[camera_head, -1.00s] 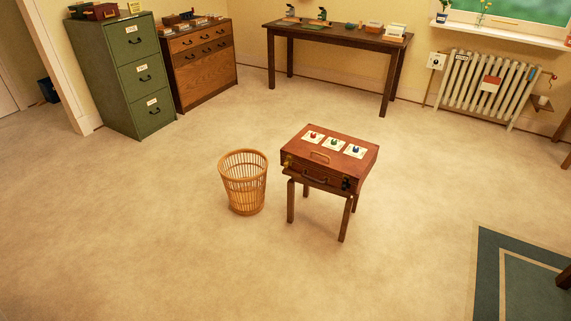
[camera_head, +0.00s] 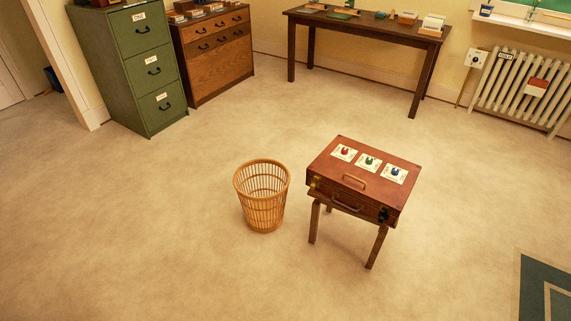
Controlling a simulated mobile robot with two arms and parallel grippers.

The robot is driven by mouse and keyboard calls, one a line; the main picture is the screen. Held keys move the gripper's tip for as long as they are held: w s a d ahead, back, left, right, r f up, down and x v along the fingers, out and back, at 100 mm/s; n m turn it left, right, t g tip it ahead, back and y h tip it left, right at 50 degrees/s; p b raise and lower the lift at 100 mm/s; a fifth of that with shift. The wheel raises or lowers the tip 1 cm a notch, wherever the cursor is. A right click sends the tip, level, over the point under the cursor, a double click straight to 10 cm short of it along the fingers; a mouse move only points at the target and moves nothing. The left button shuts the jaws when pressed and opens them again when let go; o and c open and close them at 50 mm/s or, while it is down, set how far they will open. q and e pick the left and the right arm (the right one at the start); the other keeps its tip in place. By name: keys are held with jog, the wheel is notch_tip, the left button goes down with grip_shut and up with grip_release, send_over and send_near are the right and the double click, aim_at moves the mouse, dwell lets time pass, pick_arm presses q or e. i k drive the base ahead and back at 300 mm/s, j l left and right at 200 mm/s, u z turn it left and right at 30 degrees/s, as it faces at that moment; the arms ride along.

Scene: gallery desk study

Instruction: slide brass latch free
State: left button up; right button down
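A reddish-brown case (camera_head: 340,166) with a handle on its front lies on a small wooden stand (camera_head: 376,245) in the middle of the floor. A small brass latch (camera_head: 315,183) shows at the front left corner of the case. A dark fitting (camera_head: 384,214) is at its front right corner, too small to make out. Three white cards with a red piece (camera_head: 345,150), a green piece (camera_head: 369,160) and a blue piece (camera_head: 394,171) lie on the lid. Neither of my grippers is in view.
A wicker basket (camera_head: 263,206) stands on the floor just left of the stand. A green filing cabinet (camera_head: 118,85), a wooden drawer cabinet (camera_head: 215,70) and a long table (camera_head: 335,22) line the back. A radiator (camera_head: 515,90) is at right. The floor in front is clear.

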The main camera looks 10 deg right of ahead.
aim_at(314, 183)
jog(key=i+l+u, duration=0.15)
jog(key=i+u, duration=0.15)
jog(key=i, duration=0.65)
